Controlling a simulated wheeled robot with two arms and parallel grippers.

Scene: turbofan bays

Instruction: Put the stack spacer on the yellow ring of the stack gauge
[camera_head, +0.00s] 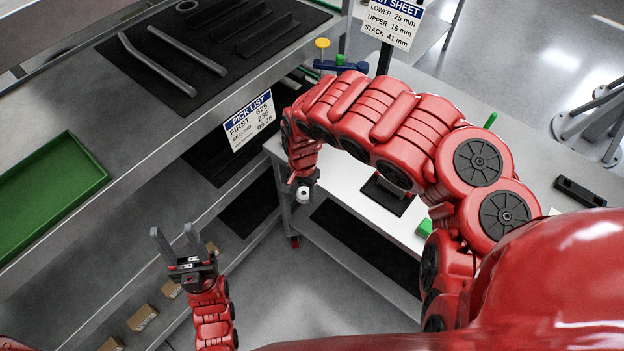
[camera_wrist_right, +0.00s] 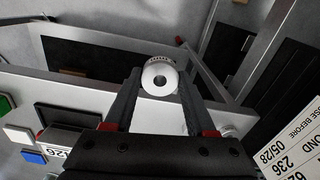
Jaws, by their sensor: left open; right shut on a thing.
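My right gripper (camera_head: 303,184) is shut on a small white-silver cylinder with a central hole, which looks like the stack spacer (camera_head: 303,194). In the right wrist view the spacer (camera_wrist_right: 159,80) sits between the two fingertips, its holed end face visible. It is held in the air by the near left corner of the grey table. A blue-based fixture (camera_head: 341,67) with a yellow round top (camera_head: 322,43) stands at that table's far end, perhaps the stack gauge; my right arm partly hides the area. My left gripper (camera_head: 174,236) is open and empty, low at the left.
The left bench has a green tray (camera_head: 50,190) and a black mat with metal bars (camera_head: 175,55). Small boxes (camera_head: 142,317) sit on a lower shelf.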

